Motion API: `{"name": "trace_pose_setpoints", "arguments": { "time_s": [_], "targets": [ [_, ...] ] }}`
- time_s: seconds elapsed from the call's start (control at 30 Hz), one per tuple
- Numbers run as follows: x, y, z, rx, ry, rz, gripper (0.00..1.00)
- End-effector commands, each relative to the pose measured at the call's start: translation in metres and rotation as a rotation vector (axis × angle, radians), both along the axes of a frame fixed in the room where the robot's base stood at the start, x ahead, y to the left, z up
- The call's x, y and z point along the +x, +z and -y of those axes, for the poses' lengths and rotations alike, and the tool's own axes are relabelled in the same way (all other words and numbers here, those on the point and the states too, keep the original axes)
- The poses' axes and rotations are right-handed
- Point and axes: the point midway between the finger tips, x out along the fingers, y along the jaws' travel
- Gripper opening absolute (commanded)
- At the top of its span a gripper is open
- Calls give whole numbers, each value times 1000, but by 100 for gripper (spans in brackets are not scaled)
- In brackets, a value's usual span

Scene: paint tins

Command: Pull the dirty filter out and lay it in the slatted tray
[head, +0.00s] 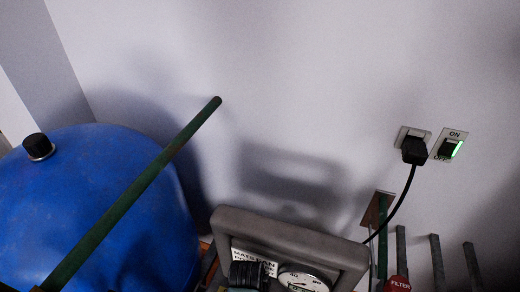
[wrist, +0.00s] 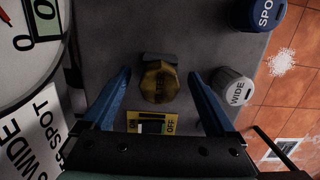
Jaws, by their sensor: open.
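In the wrist view my gripper (wrist: 159,74) is open, with its two blue fingers apart. A worn yellow-brown knob (wrist: 158,82) shows between the fingertips; I cannot tell whether they touch it. In the head view a red tag or cap reading FILTER (head: 398,284) shows at the bottom edge, cut off by the frame. The filter itself cannot be made out in either view. No slatted tray can be recognised in either view.
A SPOT cap (wrist: 264,14) and a WIDE cap (wrist: 235,88) flank the knob's right side. A gauge (head: 304,279) sits inside a grey frame (head: 290,236). A blue tank (head: 90,215), a slanting green pipe (head: 135,190) and a wall plug (head: 413,150) stand around.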

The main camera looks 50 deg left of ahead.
Motion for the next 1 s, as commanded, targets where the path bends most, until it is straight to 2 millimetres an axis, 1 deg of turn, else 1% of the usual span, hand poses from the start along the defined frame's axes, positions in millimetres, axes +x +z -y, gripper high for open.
{"name": "trace_pose_setpoints", "arguments": {
  "time_s": [0.03,0.07,0.1,0.17,0.2,0.27,0.3,0.53,0.57,0.6,0.67,0.7,0.83,0.87,1.0],
  "targets": [
    [0,0,0,0,0,0,92],
    [0,0,0,0,0,0,86],
    [0,0,0,0,0,0,79],
    [0,0,0,0,0,0,68],
    [0,0,0,0,0,0,61],
    [0,0,0,0,0,0,50],
    [0,0,0,0,0,0,43],
    [0,0,0,0,0,0,2],
    [0,0,0,0,0,0,51],
    [0,0,0,0,0,0,44],
    [0,0,0,0,0,0,33],
    [0,0,0,0,0,0,26],
    [0,0,0,0,0,0,2],
    [0,0,0,0,0,0,0],
    [0,1,0,0,0,0,0]
  ]
}}
